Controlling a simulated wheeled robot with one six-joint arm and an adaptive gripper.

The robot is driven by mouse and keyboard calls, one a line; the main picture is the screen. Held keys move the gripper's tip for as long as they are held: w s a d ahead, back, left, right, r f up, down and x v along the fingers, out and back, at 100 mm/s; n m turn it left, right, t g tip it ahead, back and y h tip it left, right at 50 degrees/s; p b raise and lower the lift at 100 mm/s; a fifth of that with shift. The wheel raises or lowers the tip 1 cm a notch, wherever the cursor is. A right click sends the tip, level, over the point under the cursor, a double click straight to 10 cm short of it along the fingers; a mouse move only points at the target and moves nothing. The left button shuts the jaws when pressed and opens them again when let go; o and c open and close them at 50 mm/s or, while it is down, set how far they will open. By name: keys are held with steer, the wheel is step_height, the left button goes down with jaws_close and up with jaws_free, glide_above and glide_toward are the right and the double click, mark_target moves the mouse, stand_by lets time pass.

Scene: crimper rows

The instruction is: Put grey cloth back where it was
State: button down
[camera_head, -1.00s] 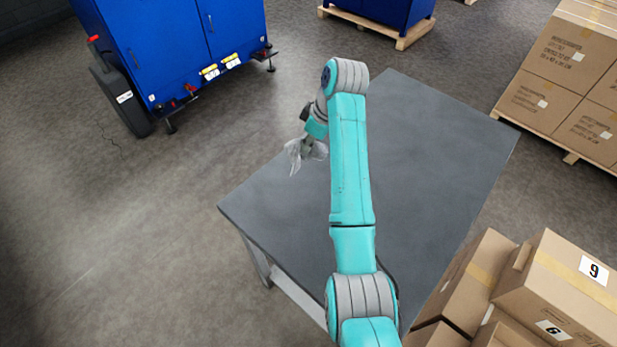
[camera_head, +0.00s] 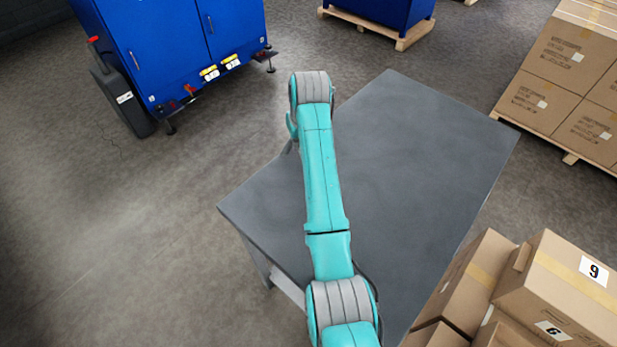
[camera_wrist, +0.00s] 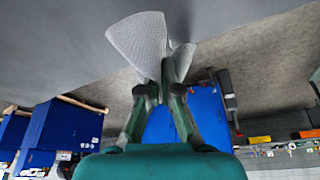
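In the wrist view, my gripper (camera_wrist: 160,92) is shut on the grey cloth (camera_wrist: 142,38). The cloth is pale grey and finely textured, pinched between the fingertips, with its loose parts fanning out beyond them. In the head view my arm hides the gripper and the cloth. The arm reaches over the left part of the dark grey table, whose top (camera_head: 420,150) shows bare to the right of the arm. Whether the cloth touches the table cannot be told.
A blue cabinet (camera_head: 175,50) stands on the floor beyond the table at upper left. Cardboard boxes (camera_head: 560,290) are stacked close to the table's right front side. More boxes on a pallet (camera_head: 555,110) stand at right. The visible tabletop is clear.

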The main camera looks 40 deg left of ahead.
steer(key=d+f, duration=0.1)
steer(key=s+f, duration=0.1)
steer(key=d+f, duration=0.1)
steer(key=shift+s+d+f, duration=0.15)
steer(key=shift+s+d, duration=0.15)
steer(key=s+d+f, duration=0.1)
steer(key=d, duration=0.1)
steer(key=s+d, duration=0.2)
steer(key=d, duration=0.1)
steer(key=s+d+f, duration=0.1)
steer(key=d, duration=0.2)
steer(key=shift+s+f, duration=0.2)
steer(key=shift+f, duration=0.15)
steer(key=c, duration=0.9)
jaws_free()
